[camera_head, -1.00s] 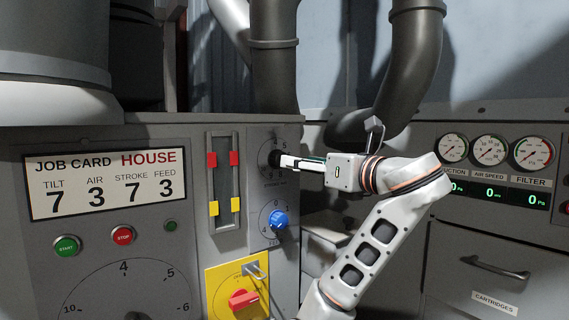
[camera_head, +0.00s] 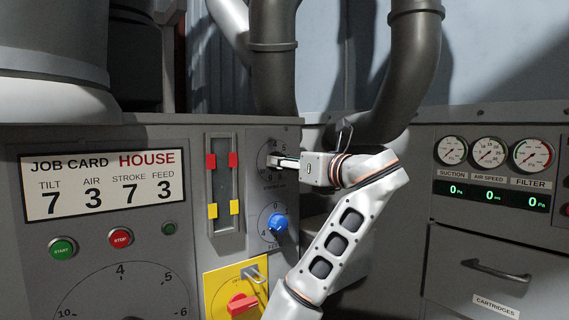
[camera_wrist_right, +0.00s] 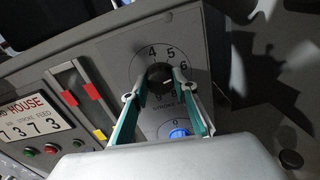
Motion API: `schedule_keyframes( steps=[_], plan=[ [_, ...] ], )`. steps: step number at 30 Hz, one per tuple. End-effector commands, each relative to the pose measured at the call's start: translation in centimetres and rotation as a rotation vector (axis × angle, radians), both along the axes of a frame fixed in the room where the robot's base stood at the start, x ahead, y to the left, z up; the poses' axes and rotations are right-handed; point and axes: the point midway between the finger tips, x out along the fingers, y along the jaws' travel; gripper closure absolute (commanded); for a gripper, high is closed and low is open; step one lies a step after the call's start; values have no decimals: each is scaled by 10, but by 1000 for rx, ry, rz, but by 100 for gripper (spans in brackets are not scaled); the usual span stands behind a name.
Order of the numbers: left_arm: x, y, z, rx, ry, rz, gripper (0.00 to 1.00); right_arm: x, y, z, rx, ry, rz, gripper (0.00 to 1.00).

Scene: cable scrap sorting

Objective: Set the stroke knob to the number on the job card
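The job card (camera_head: 103,183) reads HOUSE, with tilt 7, air 3, stroke 7 and feed 3. The black stroke knob (camera_wrist_right: 160,75) sits in a numbered dial on the grey panel. Its white mark points right, roughly between the 6 and the partly covered numbers below. In the head view the knob is mostly hidden by my right gripper (camera_head: 276,161). In the right wrist view, the fingers of the right gripper (camera_wrist_right: 160,82) stand apart, one on each side of the knob. I cannot tell whether they touch it. My left gripper is not in view.
A blue knob (camera_head: 278,222) sits just below the stroke dial. Left of it are sliders with red and yellow tabs (camera_head: 223,185). A yellow plate (camera_head: 222,275) with a red switch is lower down. Gauges (camera_head: 490,152) and a drawer cabinet stand to the right.

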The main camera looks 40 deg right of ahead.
Motion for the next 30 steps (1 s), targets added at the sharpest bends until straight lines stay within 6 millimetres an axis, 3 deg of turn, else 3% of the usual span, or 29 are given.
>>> schedule_keyframes(
  steps=[13, 30],
  plan=[
    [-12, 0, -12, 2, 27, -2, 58, 1, 0, -1, 76, -7, 1, 93],
    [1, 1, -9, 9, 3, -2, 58, 1, 0, -2, 498, -53, 1, 93]
  ],
)
